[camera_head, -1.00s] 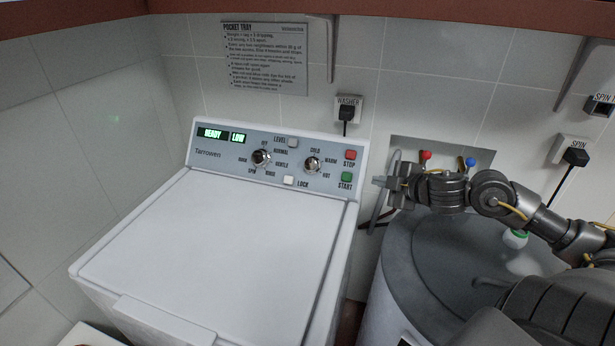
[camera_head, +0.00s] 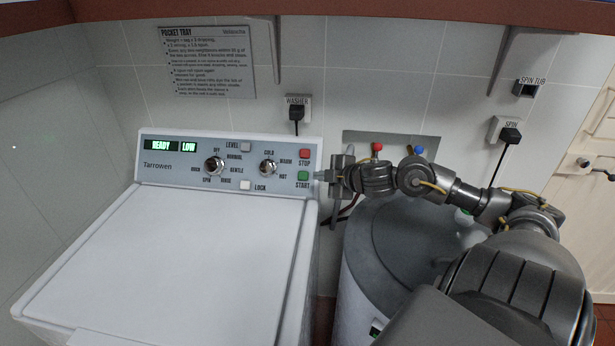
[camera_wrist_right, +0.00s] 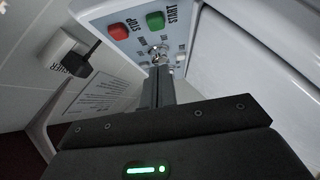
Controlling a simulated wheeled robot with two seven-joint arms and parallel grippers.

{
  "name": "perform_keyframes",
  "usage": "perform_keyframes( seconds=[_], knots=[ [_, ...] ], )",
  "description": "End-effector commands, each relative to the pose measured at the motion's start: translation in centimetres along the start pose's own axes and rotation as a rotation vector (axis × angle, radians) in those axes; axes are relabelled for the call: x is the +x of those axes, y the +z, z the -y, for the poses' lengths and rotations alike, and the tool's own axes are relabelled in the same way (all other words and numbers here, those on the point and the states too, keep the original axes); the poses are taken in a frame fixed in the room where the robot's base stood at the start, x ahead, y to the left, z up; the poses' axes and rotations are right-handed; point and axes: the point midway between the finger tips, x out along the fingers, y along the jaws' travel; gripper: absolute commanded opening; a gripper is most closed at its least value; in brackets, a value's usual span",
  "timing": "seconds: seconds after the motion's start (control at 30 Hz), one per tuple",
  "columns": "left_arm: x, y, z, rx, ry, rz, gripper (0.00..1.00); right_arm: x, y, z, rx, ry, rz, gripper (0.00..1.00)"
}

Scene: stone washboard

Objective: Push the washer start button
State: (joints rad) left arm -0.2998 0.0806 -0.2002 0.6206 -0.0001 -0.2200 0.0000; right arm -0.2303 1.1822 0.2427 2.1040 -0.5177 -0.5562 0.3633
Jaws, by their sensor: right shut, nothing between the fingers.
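The white washer (camera_head: 170,255) stands at left in the head view, with a grey control panel (camera_head: 215,185) at its back. The green START button (camera_head: 303,175) is at the panel's right end, below the red STOP button (camera_head: 305,154). My right gripper (camera_head: 319,175) is shut and empty, its fingertips just right of START; I cannot tell whether they touch it. In the right wrist view, the shut fingers (camera_wrist_right: 158,78) point toward the panel, with START (camera_wrist_right: 155,20) beyond their tips and STOP (camera_wrist_right: 118,31) to its left. My left gripper is out of view.
The panel display (camera_head: 170,147) reads READY and LOW. Two knobs (camera_head: 215,166) and white buttons (camera_head: 245,186) sit left of START. A grey round spin tub (camera_head: 390,240) stands right of the washer, under my right arm. Red and blue taps (camera_head: 377,147) are behind it.

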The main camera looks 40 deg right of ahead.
Motion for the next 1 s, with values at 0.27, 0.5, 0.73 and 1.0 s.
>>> perform_keyframes(
  seconds=[0.27,0.5,0.73,1.0],
  knots=[
    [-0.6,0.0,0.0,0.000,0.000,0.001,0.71,3.8,-0.2,-0.2,0.004,0.003,-0.003,0.00],
    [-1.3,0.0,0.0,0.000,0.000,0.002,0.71,7.4,0.8,-0.1,0.003,-0.001,0.001,0.00],
    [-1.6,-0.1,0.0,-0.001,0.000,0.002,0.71,8.9,2.4,-0.1,0.000,0.000,-0.001,0.00],
    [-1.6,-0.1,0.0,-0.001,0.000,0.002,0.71,9.3,2.8,0.0,-0.001,-0.001,-0.001,0.00]
  ],
)
